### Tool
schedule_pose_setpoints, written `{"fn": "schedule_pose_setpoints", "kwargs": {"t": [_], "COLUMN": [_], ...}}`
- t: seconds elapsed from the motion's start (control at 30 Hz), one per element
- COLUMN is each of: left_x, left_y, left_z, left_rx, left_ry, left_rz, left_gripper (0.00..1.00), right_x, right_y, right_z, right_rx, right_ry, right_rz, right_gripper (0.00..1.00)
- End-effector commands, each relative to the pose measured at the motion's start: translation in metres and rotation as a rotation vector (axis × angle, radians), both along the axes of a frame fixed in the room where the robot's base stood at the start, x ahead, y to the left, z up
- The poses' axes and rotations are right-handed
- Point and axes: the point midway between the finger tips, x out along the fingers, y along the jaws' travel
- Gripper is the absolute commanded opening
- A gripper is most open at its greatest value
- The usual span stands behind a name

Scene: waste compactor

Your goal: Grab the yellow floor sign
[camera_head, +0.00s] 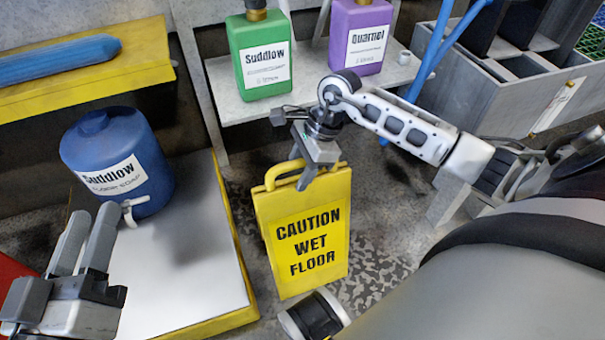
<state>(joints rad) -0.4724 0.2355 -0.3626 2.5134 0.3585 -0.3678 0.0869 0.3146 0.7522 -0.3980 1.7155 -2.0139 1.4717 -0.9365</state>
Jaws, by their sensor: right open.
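The yellow floor sign (307,232) stands upright on the floor in the middle of the view, with "CAUTION WET FLOOR" on its face and a handle loop at its top left. My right gripper (313,180) is just above the sign's top edge, pointing down beside the handle. It is open, with nothing seen between its fingers; whether it touches the sign I cannot tell. My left gripper (88,236) is at the lower left, over the white-topped platform, with its two fingers pointing up and a gap between them. It is open and empty.
A blue "Suddlow" container (115,160) with a tap stands on the white platform (195,250) left of the sign. Green (258,55) and purple (358,38) bottles stand on a grey shelf (300,100) behind. A grey crate (515,95) is at the right.

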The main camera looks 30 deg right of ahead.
Motion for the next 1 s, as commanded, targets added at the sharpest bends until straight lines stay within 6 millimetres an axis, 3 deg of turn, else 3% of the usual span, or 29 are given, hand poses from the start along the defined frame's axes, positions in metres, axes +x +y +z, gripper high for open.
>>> {"fn": "schedule_pose_setpoints", "kwargs": {"t": [0.2,0.33,0.37,1.0], "left_x": [0.0004,0.0003,0.0003,0.0003], "left_y": [0.0002,0.0003,0.0003,0.0001], "left_z": [0.0000,-0.0006,-0.0006,-0.0012], "left_rx": [0.003,0.003,0.003,0.004], "left_ry": [-0.003,0.000,0.000,0.002], "left_rz": [0.002,0.002,0.002,0.002], "left_gripper": [0.36,0.36,0.36,0.36], "right_x": [0.0001,0.0000,0.0000,0.0000], "right_y": [0.0001,0.0001,0.0001,0.0000], "right_z": [-0.0001,0.0000,0.0000,0.0002], "right_rx": [0.000,0.000,0.000,0.001], "right_ry": [0.000,0.000,0.000,0.000], "right_rz": [0.000,0.000,0.000,0.000], "right_gripper": [0.41,0.05,0.00,0.00]}}
